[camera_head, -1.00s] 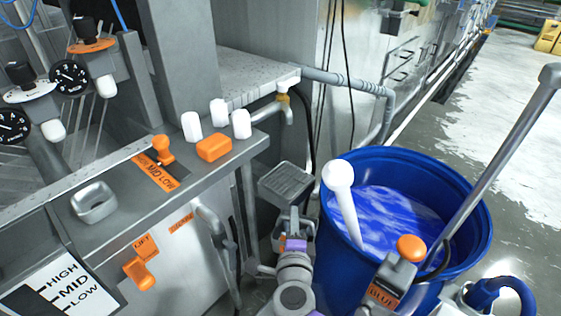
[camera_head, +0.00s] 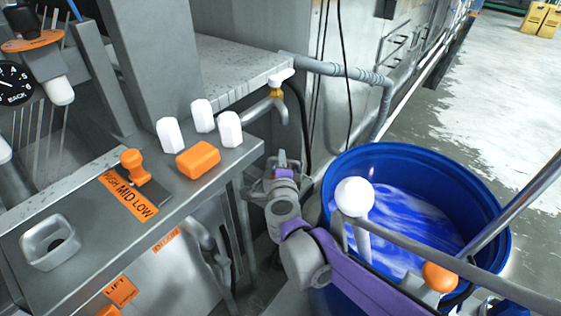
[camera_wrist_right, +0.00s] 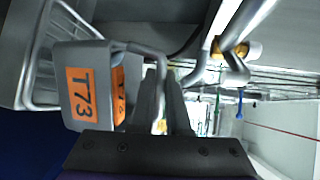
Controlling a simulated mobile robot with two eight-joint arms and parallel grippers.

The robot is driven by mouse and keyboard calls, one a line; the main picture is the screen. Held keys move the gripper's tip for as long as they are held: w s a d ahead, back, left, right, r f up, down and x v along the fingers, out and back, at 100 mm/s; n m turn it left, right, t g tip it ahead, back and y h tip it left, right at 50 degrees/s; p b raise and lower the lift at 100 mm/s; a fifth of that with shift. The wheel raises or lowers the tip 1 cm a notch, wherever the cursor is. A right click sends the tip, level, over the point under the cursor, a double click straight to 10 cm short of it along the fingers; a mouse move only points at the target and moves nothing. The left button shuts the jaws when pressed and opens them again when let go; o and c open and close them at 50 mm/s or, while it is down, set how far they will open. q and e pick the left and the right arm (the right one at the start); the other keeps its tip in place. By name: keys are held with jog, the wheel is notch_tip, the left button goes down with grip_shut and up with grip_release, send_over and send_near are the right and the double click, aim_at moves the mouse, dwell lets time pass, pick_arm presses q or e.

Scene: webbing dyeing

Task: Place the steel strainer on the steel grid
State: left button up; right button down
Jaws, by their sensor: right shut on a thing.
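My right gripper (camera_head: 286,168) reaches in below the tap; it also shows in the right wrist view (camera_wrist_right: 163,85). Its fingers are shut on a grey bent handle, which I take to be the steel strainer's. The grey steel strainer (camera_wrist_right: 62,118), a boxy body with orange T73 tags, sits beside the fingers at the left of the wrist view. In the head view the strainer is mostly hidden by the gripper. A wire rack (camera_wrist_right: 62,42), possibly the steel grid, lies at the upper left of the wrist view; I cannot tell whether they touch. My left gripper is out of view.
A blue barrel (camera_head: 488,210) of blue liquid, with a white-knobbed rod (camera_head: 356,197), stands right of my arm. The tap (camera_head: 272,104) hangs above the gripper. The steel bench (camera_head: 92,222) with orange and white knobs is at the left.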

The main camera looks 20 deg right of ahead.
jog(key=x, duration=0.3)
jog(key=shift+w+d+r, duration=0.1)
jog(key=shift+w+r, duration=0.2)
jog(key=shift+w, duration=0.1)
jog(key=f+b, duration=0.1)
jog(key=f, duration=0.2)
jog(key=shift+w+f+b, duration=0.1)
jog(key=shift+w+b, duration=0.25)
jog(key=shift+f, duration=0.1)
jog(key=shift+f, duration=0.2)
jog(key=c, duration=0.9)
grip_release()
jog(key=shift+r, duration=0.15)
